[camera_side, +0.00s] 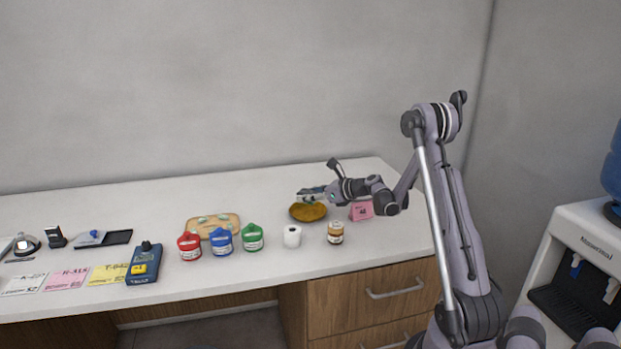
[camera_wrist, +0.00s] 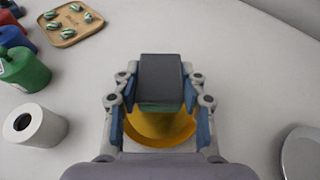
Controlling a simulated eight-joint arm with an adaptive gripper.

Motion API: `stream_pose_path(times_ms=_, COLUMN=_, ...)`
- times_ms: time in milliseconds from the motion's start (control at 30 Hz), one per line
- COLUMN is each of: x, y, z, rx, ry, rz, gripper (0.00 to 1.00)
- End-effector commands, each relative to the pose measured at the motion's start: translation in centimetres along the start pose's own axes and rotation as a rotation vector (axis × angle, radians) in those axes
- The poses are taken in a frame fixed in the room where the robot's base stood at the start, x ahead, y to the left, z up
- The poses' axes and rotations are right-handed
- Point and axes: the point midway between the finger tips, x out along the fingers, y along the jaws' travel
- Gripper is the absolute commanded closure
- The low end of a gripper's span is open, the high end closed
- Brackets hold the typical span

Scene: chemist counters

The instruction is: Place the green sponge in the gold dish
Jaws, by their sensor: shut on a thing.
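The green sponge (camera_wrist: 160,82) sits between my fingers in the wrist view, with a dark grey top face and a green side below it. My gripper (camera_wrist: 160,100) is shut on it from both sides. The gold dish (camera_wrist: 160,128) shows under and behind the sponge. In the side view my gripper (camera_side: 311,195) is just above the gold dish (camera_side: 308,213), near the counter's back right. The fingers mostly hide the sponge there. I cannot tell how large the gap to the dish is.
A small brown-labelled jar (camera_side: 335,232), white roll (camera_side: 292,236), green (camera_side: 252,238), blue (camera_side: 222,238) and red (camera_side: 189,246) containers stand in front and left of the dish. A wooden tray (camera_wrist: 72,38) is left.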

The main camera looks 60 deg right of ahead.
Motion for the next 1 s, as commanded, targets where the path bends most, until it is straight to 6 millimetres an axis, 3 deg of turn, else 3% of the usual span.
stream_pose_path(times_ms=433, x=1.7, y=0.0, z=-4.0, rx=-0.001, ry=0.000, rz=0.001, gripper=0.80)
stream_pose_path(times_ms=867, x=1.9, y=0.0, z=-4.5, rx=-0.001, ry=0.000, rz=0.002, gripper=0.80)
stream_pose_path(times_ms=900, x=1.9, y=0.0, z=-4.6, rx=-0.001, ry=0.000, rz=0.002, gripper=0.55)
stream_pose_path(times_ms=967, x=1.9, y=0.0, z=-4.6, rx=-0.001, ry=0.000, rz=0.002, gripper=0.38)
stream_pose_path(times_ms=1000, x=1.9, y=0.0, z=-4.6, rx=-0.001, ry=0.001, rz=0.002, gripper=0.36)
